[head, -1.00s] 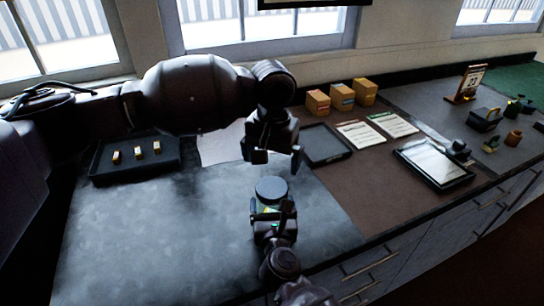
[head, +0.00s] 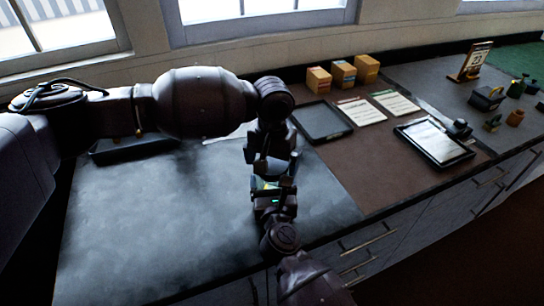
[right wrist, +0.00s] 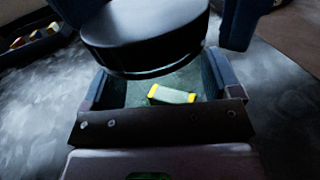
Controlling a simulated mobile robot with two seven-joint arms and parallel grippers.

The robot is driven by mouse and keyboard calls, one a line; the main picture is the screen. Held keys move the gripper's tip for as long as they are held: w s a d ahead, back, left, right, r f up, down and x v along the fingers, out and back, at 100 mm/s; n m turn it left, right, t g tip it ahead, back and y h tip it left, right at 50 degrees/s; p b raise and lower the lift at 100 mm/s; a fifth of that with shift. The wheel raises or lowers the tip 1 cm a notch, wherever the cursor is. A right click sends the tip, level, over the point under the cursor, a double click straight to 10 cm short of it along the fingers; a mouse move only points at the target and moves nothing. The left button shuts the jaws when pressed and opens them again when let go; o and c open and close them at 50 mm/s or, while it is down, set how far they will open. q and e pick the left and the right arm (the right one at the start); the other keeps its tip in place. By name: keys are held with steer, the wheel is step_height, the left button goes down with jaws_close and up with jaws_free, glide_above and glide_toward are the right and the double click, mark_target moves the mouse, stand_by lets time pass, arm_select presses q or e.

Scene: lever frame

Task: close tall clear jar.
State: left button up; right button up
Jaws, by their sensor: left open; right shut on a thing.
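The tall clear jar (head: 264,184) stands near the counter's front edge, mostly hidden by my grippers in the head view. A small yellow-ended pale item (right wrist: 172,95) shows inside it in the right wrist view. A round dark lid (right wrist: 145,40) is at the jar's top; I cannot tell whether it is fully seated. My right gripper (head: 272,203) is shut on the jar from the front. My left gripper (head: 271,168) points down at the lid from above. Its open fingers show on either side of the lid in the right wrist view.
A dark tray (head: 135,148) lies behind my left arm. An empty dark tray (head: 322,121), papers (head: 393,104), a framed white sheet (head: 433,141) and several orange boxes (head: 343,74) are to the right. The grey counter left of the jar is clear.

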arm_select(q)
steer(key=c, duration=0.9)
steer(key=m, duration=0.3)
steer(key=shift+m, duration=0.3)
steer(key=shift+c, duration=0.2)
steer(key=m, duration=1.1)
steer(key=shift+m, duration=0.4)
steer(key=o, duration=0.9)
steer(key=shift+o, duration=0.2)
steer(key=shift+r, duration=0.1)
